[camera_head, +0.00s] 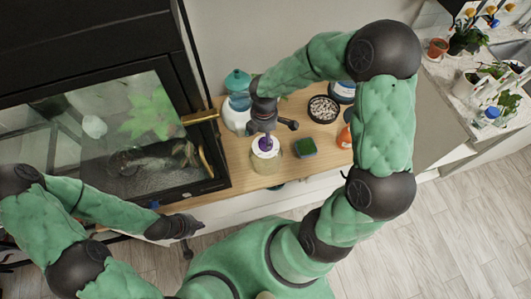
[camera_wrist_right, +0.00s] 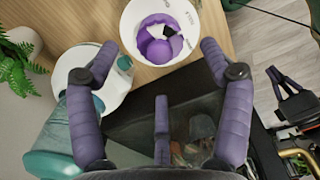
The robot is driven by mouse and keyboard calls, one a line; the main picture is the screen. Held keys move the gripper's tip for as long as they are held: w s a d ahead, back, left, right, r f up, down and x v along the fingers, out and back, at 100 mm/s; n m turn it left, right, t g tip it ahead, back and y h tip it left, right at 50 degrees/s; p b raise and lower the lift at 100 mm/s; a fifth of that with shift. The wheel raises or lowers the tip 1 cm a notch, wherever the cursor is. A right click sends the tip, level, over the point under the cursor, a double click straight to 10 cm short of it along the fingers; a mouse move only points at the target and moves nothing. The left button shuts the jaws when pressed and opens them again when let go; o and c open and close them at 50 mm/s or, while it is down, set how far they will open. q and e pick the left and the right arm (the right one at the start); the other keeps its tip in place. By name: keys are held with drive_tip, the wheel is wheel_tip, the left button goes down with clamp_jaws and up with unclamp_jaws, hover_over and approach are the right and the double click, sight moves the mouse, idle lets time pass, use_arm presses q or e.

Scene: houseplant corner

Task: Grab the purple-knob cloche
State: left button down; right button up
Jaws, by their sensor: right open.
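A white round object with purple in its middle, which looks like the purple-knob cloche (camera_head: 266,160), stands on the wooden counter beside the black glass tank. In the right wrist view, the white rim and purple centre (camera_wrist_right: 163,35) show at the top, just beyond my fingertips. My right gripper (camera_head: 268,128) is over the purple part, pointing down, fingers spread. In its wrist view the right gripper (camera_wrist_right: 158,48) is open with nothing between the fingers. Its exact height above the knob is unclear. My left gripper (camera_head: 188,226) is low, by the tank's front corner; its fingers are too small to judge.
A teal-topped jug (camera_head: 238,88) stands close behind the right gripper. A green block in a dark tray (camera_head: 305,147), a bowl of pebbles (camera_head: 323,109) and an orange bottle (camera_head: 345,137) lie to the right. The black tank (camera_head: 215,184) borders the left side.

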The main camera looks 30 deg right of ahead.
sight(266, 151)
drive_tip(key=shift+s+d+f+b, duration=0.1)
drive_tip(key=shift+f+b, duration=0.3)
drive_tip(key=shift+f, duration=0.95)
drive_tip(key=shift+s+d+f+b, duration=0.1)
drive_tip(key=shift+f+b, duration=0.25)
drive_tip(key=shift+f, duration=0.95)
drive_tip(key=shift+w+r, duration=0.1)
clamp_jaws()
